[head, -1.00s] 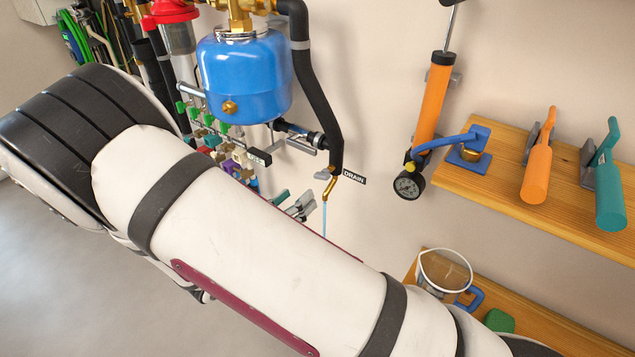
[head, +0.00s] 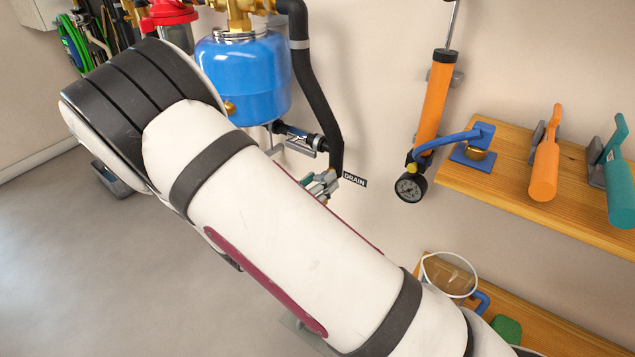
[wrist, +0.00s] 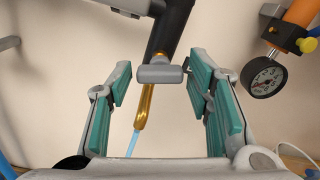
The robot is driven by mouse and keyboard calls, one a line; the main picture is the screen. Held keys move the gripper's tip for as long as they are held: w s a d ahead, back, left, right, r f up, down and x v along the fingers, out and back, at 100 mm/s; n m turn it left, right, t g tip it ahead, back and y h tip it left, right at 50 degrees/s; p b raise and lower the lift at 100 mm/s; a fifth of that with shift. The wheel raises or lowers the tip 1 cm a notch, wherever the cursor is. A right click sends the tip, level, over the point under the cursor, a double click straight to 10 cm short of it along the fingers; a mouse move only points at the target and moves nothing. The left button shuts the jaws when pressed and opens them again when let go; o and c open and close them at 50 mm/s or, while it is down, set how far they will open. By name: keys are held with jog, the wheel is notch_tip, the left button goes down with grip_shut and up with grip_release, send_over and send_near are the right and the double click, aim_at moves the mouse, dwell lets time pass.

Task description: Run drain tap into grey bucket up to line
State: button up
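The drain tap's brass spout (wrist: 146,105) hangs from the black hose in the wrist view, and a pale blue stream (wrist: 131,144) runs from it. Its grey lever handle (wrist: 160,74) lies crosswise between my fingers. My gripper (wrist: 160,80) is open, its teal pads apart on either side of the handle, with gaps to both. In the head view my gripper (head: 322,184) is at the tap beside the DRAIN label (head: 354,180) and covers most of it. The grey bucket and its line cannot be made out; my arm hides the area below the tap.
A blue tank (head: 242,75) and black hose (head: 318,90) are above the tap. An orange pump with gauge (head: 410,187) hangs to the right. A wooden shelf (head: 570,215) holds orange and teal tools.

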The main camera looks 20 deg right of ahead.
jog(key=c, duration=0.7)
jog(key=shift+m+p, duration=0.4)
jog(key=shift+m, duration=1.5)
jog(key=o, duration=1.2)
jog(key=shift+a, duration=0.1)
jog(key=v, duration=1.2)
